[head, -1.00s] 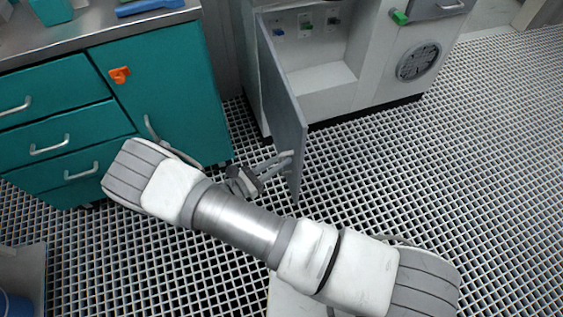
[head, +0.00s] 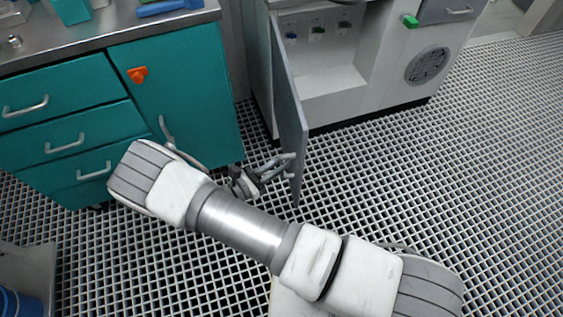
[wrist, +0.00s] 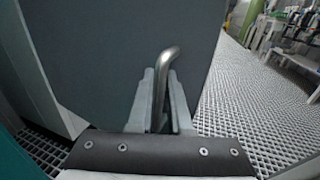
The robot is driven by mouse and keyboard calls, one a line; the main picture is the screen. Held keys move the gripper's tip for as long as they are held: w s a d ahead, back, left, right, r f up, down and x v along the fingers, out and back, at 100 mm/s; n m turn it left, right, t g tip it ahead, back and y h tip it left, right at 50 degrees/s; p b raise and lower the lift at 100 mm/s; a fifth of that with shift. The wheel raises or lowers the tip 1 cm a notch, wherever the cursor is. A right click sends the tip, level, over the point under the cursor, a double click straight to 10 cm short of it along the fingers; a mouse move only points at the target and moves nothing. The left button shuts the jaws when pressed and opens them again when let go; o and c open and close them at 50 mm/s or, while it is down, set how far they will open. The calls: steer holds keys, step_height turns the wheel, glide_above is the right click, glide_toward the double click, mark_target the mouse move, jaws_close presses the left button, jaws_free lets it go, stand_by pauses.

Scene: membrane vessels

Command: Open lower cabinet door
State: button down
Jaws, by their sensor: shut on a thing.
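The lower cabinet door (head: 288,110) is a grey panel that stands swung well open from the white cabinet (head: 375,85). The cabinet's inside shows, with several small coloured valves (head: 318,28) on its back wall. My gripper (head: 281,168) is at the free end of the door, low down, with its fingers at the handle. In the wrist view my gripper (wrist: 160,105) is shut on the curved metal door handle (wrist: 166,62), with the door panel (wrist: 110,60) filling the space behind it. The handle's lower part is hidden between the fingers.
A teal drawer cabinet (head: 195,90) with a steel top (head: 100,35) stands at the left, close to my arm. A blue container (head: 18,303) is at the lower left. The grating floor (head: 430,190) is clear on the right.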

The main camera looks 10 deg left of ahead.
steer(key=shift+w+a+r, duration=0.1)
steer(key=shift+w, duration=0.1)
steer(key=c, duration=1.1)
jaws_free()
steer(key=p+v, duration=0.2)
steer(key=v, duration=1.5)
steer(key=shift+s+a, duration=0.1)
steer(key=shift+s, duration=0.1)
